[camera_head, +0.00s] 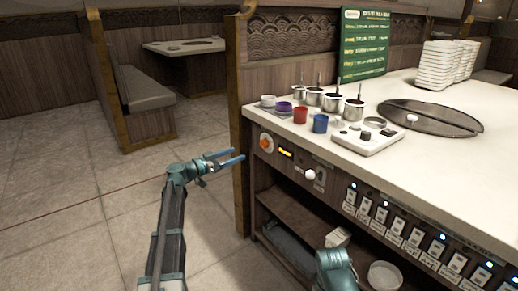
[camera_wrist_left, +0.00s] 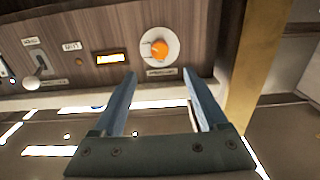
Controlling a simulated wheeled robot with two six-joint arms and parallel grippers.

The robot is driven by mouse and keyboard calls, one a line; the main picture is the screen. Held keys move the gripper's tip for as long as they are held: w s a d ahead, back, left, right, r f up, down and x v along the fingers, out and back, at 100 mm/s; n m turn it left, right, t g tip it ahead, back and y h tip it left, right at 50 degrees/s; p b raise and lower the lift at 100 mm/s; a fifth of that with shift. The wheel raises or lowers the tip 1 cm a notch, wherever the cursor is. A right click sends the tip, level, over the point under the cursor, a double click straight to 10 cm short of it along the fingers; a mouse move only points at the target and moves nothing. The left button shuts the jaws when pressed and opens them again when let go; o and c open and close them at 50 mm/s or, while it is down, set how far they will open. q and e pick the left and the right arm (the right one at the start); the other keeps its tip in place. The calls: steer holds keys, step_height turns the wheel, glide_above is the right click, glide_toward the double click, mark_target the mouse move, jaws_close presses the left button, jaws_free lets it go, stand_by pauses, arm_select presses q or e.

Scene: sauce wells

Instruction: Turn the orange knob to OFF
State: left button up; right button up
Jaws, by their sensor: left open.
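The orange knob (camera_head: 265,143) sits on a white round plate on the wooden front panel of the counter, near its left end. It also shows in the left wrist view (camera_wrist_left: 159,47), beyond and between my open fingertips. The label under it is too small to read. My left gripper (camera_head: 238,158) is open and empty, a little left of the knob and apart from it; its blue fingers (camera_wrist_left: 158,82) point at the panel. A teal part of my right arm shows at the bottom of the head view, but its gripper is out of frame.
A lit amber display (camera_head: 286,153) and a white ball-ended lever (camera_head: 309,175) sit right of the knob. A wooden post (camera_head: 238,120) stands close by on the left. Sauce pots and cups (camera_head: 320,123) stand on the counter (camera_head: 440,150). The floor at left is clear.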

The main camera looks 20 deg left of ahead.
mark_target(262, 145)
arm_select(q)
steer(key=x, duration=1.2)
steer(key=shift+d, duration=0.1)
jaws_close()
